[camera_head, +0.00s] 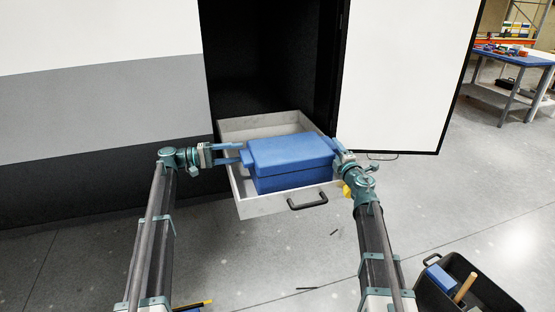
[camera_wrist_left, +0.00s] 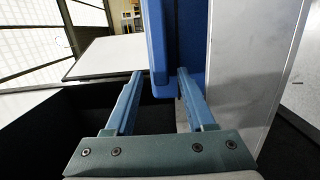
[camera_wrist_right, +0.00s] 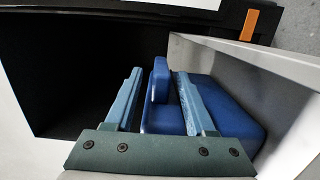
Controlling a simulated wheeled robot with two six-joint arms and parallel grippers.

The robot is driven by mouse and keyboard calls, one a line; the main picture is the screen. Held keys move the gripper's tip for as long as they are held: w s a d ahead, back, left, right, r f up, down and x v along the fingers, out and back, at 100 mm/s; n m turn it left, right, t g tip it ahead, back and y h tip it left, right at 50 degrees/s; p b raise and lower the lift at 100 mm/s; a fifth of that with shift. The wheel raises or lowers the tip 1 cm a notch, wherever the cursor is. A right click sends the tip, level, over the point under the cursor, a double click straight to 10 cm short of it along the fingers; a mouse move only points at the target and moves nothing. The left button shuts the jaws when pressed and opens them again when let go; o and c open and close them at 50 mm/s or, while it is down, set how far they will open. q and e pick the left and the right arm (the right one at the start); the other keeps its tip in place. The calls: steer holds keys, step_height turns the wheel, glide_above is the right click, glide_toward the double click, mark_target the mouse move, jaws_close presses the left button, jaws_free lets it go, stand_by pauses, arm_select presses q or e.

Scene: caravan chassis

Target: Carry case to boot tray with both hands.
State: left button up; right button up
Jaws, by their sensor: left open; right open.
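The blue case (camera_head: 292,160) sits inside the grey boot tray (camera_head: 285,204), lid up. Its lower part is behind the tray's front wall, so I cannot see whether it rests on the floor. My left gripper (camera_head: 241,153) is open at the case's left end. In the left wrist view, a blue handle tab (camera_wrist_left: 154,45) stands between its fingers with gaps. My right gripper (camera_head: 338,152) is open at the case's right end. In the right wrist view, the handle tab (camera_wrist_right: 160,80) there also stands between the spread fingers.
The tray is pulled out from a dark opening (camera_head: 270,60) in the caravan side. A white door panel (camera_head: 405,75) hangs open at the right. A black bin (camera_head: 465,290) stands on the floor at lower right. A blue workbench (camera_head: 515,55) is far back right.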

arm_select(q)
steer(key=s+a, duration=0.1)
steer(key=a, duration=0.9)
steer(key=shift+s+a, duration=0.2)
steer(key=shift+a, duration=0.15)
arm_select(e)
steer(key=s, duration=0.4)
steer(key=s+d, duration=0.1)
steer(key=s, duration=0.7)
steer(key=shift+d, duration=0.25)
